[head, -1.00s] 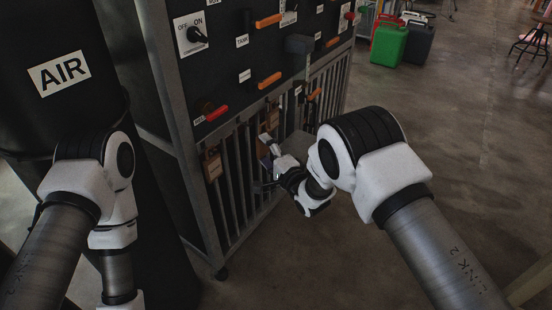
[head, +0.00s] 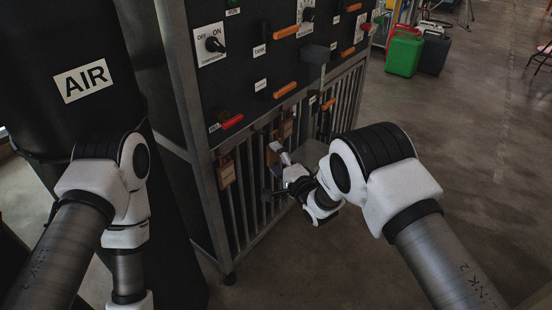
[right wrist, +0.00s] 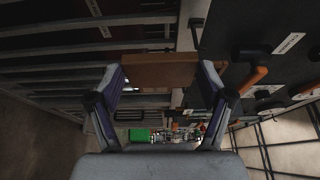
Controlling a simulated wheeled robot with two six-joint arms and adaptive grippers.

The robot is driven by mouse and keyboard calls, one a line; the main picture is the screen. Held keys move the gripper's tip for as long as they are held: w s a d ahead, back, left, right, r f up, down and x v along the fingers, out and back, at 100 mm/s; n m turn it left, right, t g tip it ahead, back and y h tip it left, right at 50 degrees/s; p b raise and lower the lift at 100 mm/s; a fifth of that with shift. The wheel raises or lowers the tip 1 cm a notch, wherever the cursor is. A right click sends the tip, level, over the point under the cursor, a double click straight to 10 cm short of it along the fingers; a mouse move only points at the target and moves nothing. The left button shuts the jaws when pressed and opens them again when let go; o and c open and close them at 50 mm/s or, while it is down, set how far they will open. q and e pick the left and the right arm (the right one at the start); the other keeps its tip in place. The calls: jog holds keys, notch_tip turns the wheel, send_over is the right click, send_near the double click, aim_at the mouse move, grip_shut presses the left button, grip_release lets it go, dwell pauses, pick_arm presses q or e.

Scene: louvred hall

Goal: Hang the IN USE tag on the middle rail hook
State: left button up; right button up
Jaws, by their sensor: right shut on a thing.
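My right gripper (head: 275,157) is beside the slatted rail front of the dark panel cabinet. In the right wrist view its two fingers (right wrist: 160,84) are closed on the sides of a plain brown tag (right wrist: 160,70). No lettering shows on the face of this tag. A brown tag (head: 226,173) hangs at the left end of the rail, and another brown one (head: 287,125) shows further right, above my gripper. The rail hooks are too small and dark to make out. My left arm reaches down at the left, and its gripper is out of the frame.
The cabinet (head: 240,105) carries orange and red handles, labels and an ON/OFF switch plate (head: 210,45). A black tank marked AIR (head: 140,95) stands at the left. Green (head: 404,53) and dark (head: 435,54) cans stand behind. The floor at the right is open.

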aim_at(267, 157)
jog(key=shift+w+a+b, duration=0.5)
jog(key=shift+w+a, duration=0.25)
jog(key=shift+a, duration=0.25)
jog(key=shift+w+a, duration=0.6)
jog(key=shift+a, duration=0.2)
jog(key=shift+w+a+r, duration=0.1)
jog(key=shift+a+r, duration=0.1)
jog(key=shift+c, duration=0.7)
jog(key=shift+w, duration=0.1)
jog(key=shift+c, duration=0.9)
jog(key=shift+w+a+f, duration=0.15)
jog(key=shift+a+f, duration=0.05)
jog(key=shift+a, duration=0.15)
jog(key=shift+c, duration=0.7)
jog(key=shift+d+r+p, duration=0.1)
jog(key=shift+d+p, duration=0.1)
jog(key=shift+p, duration=0.2)
jog(key=shift+f, duration=0.2)
